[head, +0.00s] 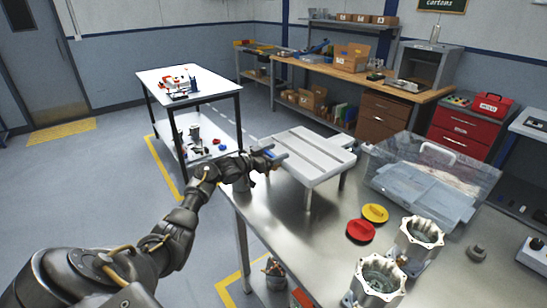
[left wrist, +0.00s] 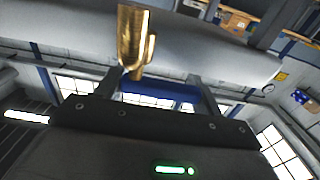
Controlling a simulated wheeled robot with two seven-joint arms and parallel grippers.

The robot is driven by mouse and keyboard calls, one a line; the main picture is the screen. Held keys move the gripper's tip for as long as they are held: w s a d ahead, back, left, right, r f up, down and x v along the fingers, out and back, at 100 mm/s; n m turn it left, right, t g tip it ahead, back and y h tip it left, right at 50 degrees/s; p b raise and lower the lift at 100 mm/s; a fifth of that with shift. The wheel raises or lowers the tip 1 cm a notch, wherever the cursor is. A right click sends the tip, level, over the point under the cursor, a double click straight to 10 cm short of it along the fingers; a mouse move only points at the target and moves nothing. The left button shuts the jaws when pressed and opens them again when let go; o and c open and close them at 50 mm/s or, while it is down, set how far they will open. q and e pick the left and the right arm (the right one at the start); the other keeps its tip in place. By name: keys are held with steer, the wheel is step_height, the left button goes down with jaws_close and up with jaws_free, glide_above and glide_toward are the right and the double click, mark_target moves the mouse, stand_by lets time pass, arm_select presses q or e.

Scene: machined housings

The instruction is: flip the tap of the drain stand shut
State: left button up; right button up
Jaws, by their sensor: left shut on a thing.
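The drain stand (head: 312,152) is a pale grey ribbed tray on legs, at the far left corner of the steel bench. Its underside (left wrist: 215,52) fills the upper part of the left wrist view. A brass tap (left wrist: 135,38) hangs from it there. A blue lever (left wrist: 160,90) lies across between the fingers of my left gripper (left wrist: 158,84), which is shut on it. In the head view my left gripper (head: 273,157) is at the stand's left edge, mostly hiding the tap. My right gripper is not in view.
On the steel bench (head: 285,222) are a red lid (head: 361,231), a yellow lid (head: 375,213), two metal housings (head: 419,243) and a clear bin (head: 428,178). A white table (head: 190,80) stands behind, to the left. The bench front left is clear.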

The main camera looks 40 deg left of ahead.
arm_select(q)
steer(key=shift+o, duration=0.2)
steer(key=shift+c, duration=0.2)
steer(key=o, duration=1)
steer(key=shift+s+a, duration=0.1)
steer(key=shift+s, duration=0.2)
steer(key=b+v, duration=0.2)
steer(key=v, duration=0.8)
steer(key=shift+a, duration=0.1)
